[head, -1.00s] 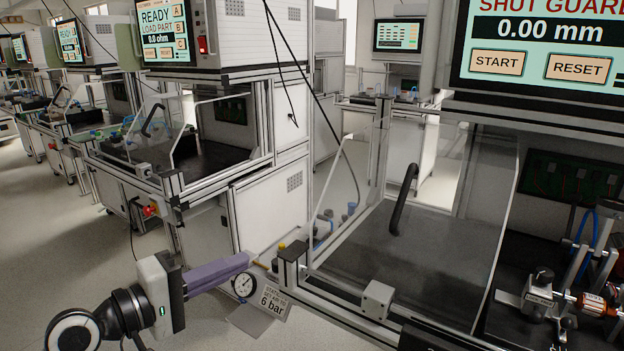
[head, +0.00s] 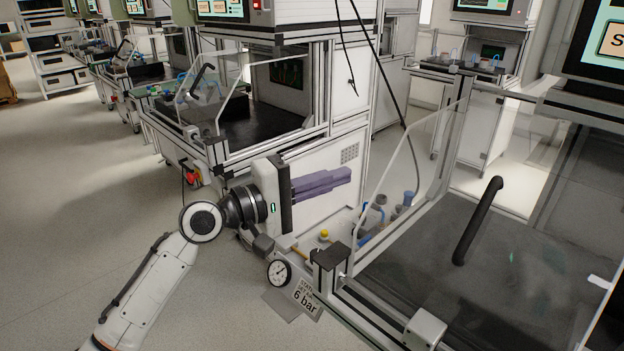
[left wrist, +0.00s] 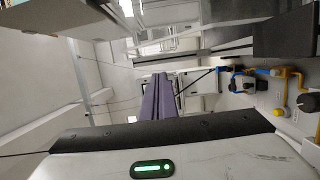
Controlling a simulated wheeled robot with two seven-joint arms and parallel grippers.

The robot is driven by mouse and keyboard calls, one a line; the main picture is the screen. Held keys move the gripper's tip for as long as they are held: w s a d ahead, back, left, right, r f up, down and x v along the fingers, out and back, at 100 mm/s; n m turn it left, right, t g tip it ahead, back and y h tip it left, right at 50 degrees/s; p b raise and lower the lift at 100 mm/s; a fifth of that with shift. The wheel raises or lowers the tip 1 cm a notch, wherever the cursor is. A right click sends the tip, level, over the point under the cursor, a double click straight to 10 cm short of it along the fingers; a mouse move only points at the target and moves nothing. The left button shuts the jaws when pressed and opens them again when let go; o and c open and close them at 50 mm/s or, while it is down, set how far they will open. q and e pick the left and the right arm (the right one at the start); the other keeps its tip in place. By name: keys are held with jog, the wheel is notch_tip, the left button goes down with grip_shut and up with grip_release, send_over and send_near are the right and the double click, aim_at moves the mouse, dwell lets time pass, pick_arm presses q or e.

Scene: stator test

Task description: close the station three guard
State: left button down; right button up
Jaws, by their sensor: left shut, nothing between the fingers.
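The guard (head: 535,190) is a clear panel with a black bar handle (head: 478,220) on the near station at the right of the head view. It looks tilted, and its right part runs out of the picture. My left gripper (head: 350,175), with purple fingers, is to the left of the guard and apart from its handle. It is shut and empty. Its purple fingers also show in the left wrist view (left wrist: 157,98). My right gripper is not in view.
A pressure gauge (head: 279,273) and a "6 bar" sign (head: 303,296) sit at the near station's left corner, below my left gripper. Fittings with a yellow knob (head: 324,234) are beside them. Another station (head: 320,160) stands behind. The floor at left is clear.

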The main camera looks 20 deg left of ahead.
pick_arm(q)
jog(key=d+p, duration=0.1)
jog(key=d, duration=0.3)
jog(key=shift+d, duration=0.4)
